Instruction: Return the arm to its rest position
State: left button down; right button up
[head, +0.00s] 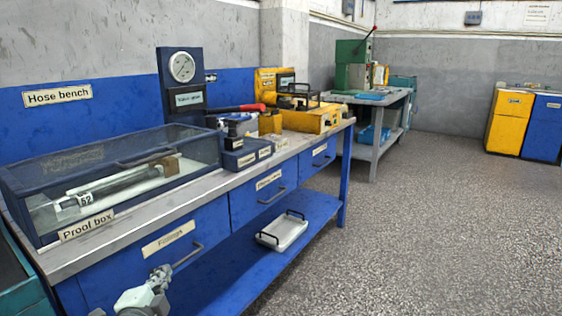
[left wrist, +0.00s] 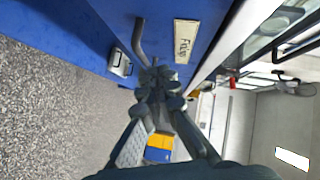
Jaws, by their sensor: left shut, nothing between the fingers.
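My left gripper (head: 160,274) is at the bottom of the head view, in front of the bench's Fittings drawer (head: 130,262). Its fingers are shut with nothing between them. In the left wrist view the closed fingertips (left wrist: 158,76) are close to the lower end of the drawer's grey bar handle (left wrist: 139,42). I cannot tell whether they touch it. In the head view the handle (head: 189,256) shows just above and right of the gripper. The Fittings drawer looks closed. My right gripper is in neither view.
The Hose bench carries a closed glass-lidded Proof box (head: 35,212), a gauge panel (head: 181,75) and a yellow pump unit (head: 312,118). A white tray (head: 283,233) lies on the lower shelf (head: 225,270). The speckled floor (head: 430,220) to the right is clear.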

pick_arm(q)
jog(key=s+a+f+n+g, duration=0.1)
jog(key=s+f+n+g, duration=0.2)
jog(key=s+f, duration=0.4)
jog(key=s+a+f+n+g, duration=0.1)
jog(key=s+f+n+g, duration=0.4)
jog(key=f, duration=0.5)
jog(key=s+f+n+g, duration=0.2)
jog(key=s+f, duration=0.3)
jog(key=s, duration=0.3)
jog(key=s+d+f+n+g, duration=0.1)
jog(key=s+f+n+g, duration=0.1)
jog(key=s+f, duration=0.3)
jog(key=s, duration=0.4)
jog(key=shift+s+g, duration=0.25)
jog(key=shift+g, duration=0.15)
jog(key=shift+d+f, duration=0.1)
